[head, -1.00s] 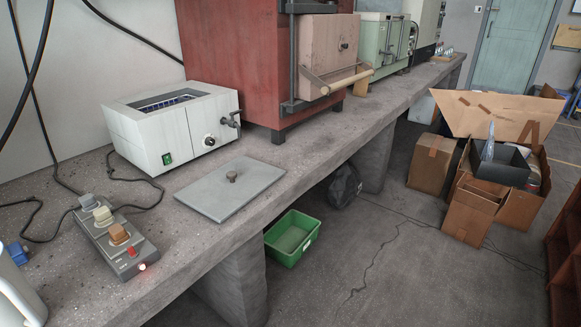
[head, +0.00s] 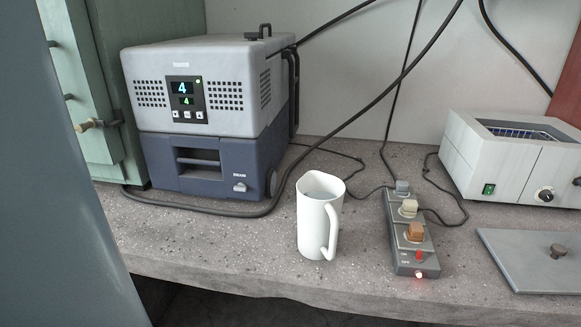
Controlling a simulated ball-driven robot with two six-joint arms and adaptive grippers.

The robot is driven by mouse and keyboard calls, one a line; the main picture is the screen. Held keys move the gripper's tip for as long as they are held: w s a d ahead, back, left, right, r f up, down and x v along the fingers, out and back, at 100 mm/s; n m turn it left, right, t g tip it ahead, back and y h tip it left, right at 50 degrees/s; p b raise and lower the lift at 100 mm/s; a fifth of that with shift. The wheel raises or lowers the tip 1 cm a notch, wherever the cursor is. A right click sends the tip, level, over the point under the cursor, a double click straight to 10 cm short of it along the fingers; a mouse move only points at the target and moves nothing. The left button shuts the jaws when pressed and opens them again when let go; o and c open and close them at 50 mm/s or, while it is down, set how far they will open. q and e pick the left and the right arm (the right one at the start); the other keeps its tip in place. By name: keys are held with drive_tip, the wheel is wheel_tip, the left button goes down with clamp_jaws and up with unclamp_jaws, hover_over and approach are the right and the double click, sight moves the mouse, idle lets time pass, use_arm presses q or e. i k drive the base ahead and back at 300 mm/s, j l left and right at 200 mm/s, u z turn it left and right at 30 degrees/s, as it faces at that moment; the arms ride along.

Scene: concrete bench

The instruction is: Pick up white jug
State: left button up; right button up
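The white jug (head: 311,222) stands upright on the concrete bench (head: 190,234), near its front edge and about the middle of the head view. Its open top faces up, and its handle is on the front right side, toward me. Nothing touches it. Neither of my grippers shows in the head view.
A power strip (head: 411,240) with plugs and a lit red light lies right of the jug. A grey and blue machine (head: 205,110) stands behind left, its thick cable looping behind the jug. A white bath (head: 510,158) and grey lid (head: 535,262) are at right. A grey-blue surface fills the left edge.

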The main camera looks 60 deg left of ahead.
sight(321, 195)
drive_tip(key=u, duration=1.6)
